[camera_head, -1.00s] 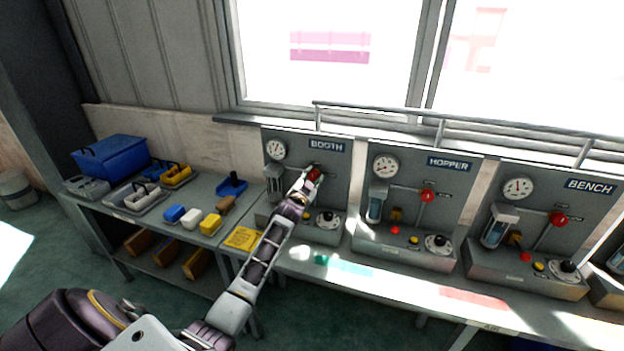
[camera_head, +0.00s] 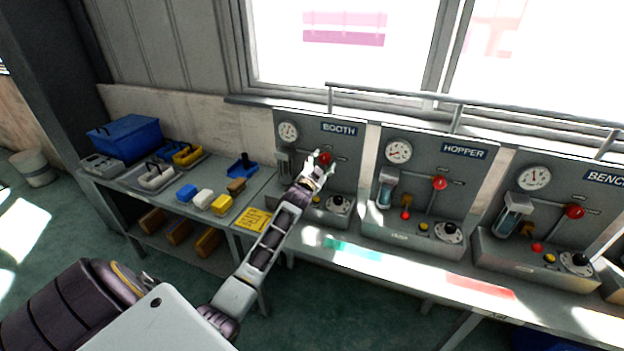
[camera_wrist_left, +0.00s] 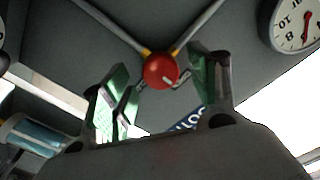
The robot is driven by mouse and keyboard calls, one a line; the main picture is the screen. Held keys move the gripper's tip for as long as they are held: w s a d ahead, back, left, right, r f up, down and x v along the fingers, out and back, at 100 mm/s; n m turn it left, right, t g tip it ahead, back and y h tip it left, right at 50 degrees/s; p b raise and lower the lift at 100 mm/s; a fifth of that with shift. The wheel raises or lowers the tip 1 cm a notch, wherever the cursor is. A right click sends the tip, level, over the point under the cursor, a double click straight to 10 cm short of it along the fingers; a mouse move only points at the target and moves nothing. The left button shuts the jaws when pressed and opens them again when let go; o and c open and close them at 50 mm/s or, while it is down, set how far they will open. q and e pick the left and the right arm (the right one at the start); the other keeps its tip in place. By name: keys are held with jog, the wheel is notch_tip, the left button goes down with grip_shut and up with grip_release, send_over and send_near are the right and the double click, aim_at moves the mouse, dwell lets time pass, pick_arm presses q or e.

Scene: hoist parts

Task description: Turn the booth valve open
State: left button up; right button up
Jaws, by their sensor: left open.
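The booth valve's red knob (camera_head: 325,158) sits on the grey panel labelled BOOTH (camera_head: 339,129). My left gripper (camera_head: 319,163) is open right in front of it, with its fingers spread beside the knob. In the left wrist view the red knob (camera_wrist_left: 160,70) shows between the two green-padded fingers (camera_wrist_left: 160,88), with gaps on both sides. I cannot tell how deep it lies between them. Pipes run up from the knob in that view. My right gripper is not in view.
Similar HOPPER (camera_head: 464,150) and BENCH (camera_head: 606,178) panels with red knobs stand to the right. A booth gauge (camera_head: 288,131) is at upper left of its panel. A rail (camera_head: 455,110) runs above the panels. A blue bin (camera_head: 125,137) and small blocks lie left.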

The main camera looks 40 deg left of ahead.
pick_arm(q)
jog(key=v, duration=1)
dwell(0.4)
jog(key=shift+s+a, duration=0.1)
dwell(1.9)
